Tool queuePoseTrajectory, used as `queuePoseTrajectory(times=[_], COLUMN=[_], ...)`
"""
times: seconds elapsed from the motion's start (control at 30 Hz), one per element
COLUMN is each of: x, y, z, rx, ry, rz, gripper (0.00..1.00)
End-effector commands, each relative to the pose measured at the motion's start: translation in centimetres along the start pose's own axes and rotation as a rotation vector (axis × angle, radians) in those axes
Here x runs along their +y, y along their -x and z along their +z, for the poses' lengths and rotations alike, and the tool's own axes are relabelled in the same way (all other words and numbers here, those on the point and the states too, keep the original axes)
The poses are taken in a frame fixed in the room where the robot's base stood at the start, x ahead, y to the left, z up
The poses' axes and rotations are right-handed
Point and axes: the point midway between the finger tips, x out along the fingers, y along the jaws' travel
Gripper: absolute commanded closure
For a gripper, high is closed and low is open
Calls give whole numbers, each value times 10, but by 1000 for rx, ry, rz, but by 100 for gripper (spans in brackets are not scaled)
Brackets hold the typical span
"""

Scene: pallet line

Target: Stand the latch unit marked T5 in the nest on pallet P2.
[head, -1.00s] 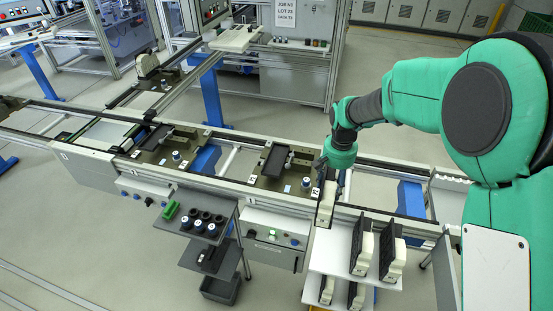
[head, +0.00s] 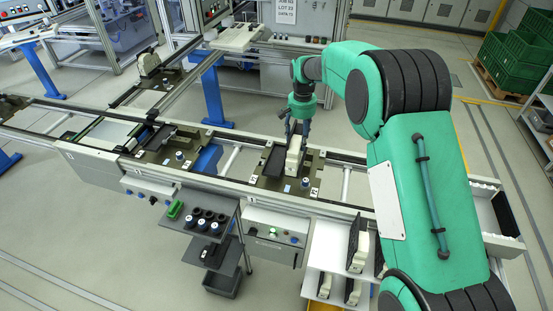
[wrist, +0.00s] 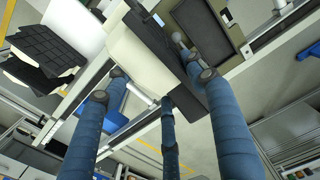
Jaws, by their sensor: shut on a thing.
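My gripper (head: 298,128) is shut on a cream latch unit (head: 294,158) with a dark side, held upright over the olive pallet (head: 262,183) on the conveyor. I cannot read a T5 mark on the unit or be sure of the pallet's label. The unit stands close to the right of a dark block (head: 272,162) on the pallet; whether its foot touches the pallet is unclear. In the wrist view, blue-sleeved fingers surround the unit (wrist: 145,55), and the pallet (wrist: 180,16) lies beyond. The nest itself is hidden or indistinct.
Another pallet (head: 150,157) sits to the left on the line. More latch units (head: 358,248) stand on a white shelf (head: 322,258) in front. A grey cart (head: 205,250) holds cups and a green part. Conveyor rails border the pallet.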

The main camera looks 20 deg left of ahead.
Motion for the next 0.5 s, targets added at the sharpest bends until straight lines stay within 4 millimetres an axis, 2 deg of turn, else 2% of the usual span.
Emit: queuePoseTrajectory(times=[0.2,0.5], x=[-36,-80], y=[12,21], z=[-25,-49], rx=[2,1], ry=[1,1], rz=[-1,-1], gripper=[99,99])
